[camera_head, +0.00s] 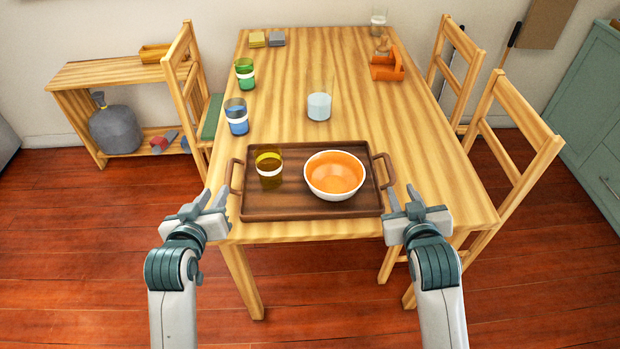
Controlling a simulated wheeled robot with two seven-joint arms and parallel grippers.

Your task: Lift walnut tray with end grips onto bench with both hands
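The walnut tray (275,209) lies flat near the front end of the wooden table, with a raised end grip on its left (236,177) and right (384,170). A yellow-banded glass (269,170) and a white bowl with an orange inside (335,176) stand on it. My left gripper (216,203) is open and empty, in front of and left of the left grip. My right gripper (403,201) is open and empty, in front of and slightly right of the right grip. Neither gripper appears to touch the tray.
On the table (420,150) stand a blue glass (236,117), a green glass (245,75), a clear glass (319,105) and an orange caddy (387,68). A low wooden bench or shelf (105,73) stands at the back left. Chairs flank the table (516,122). A green cabinet (590,130) is at right.

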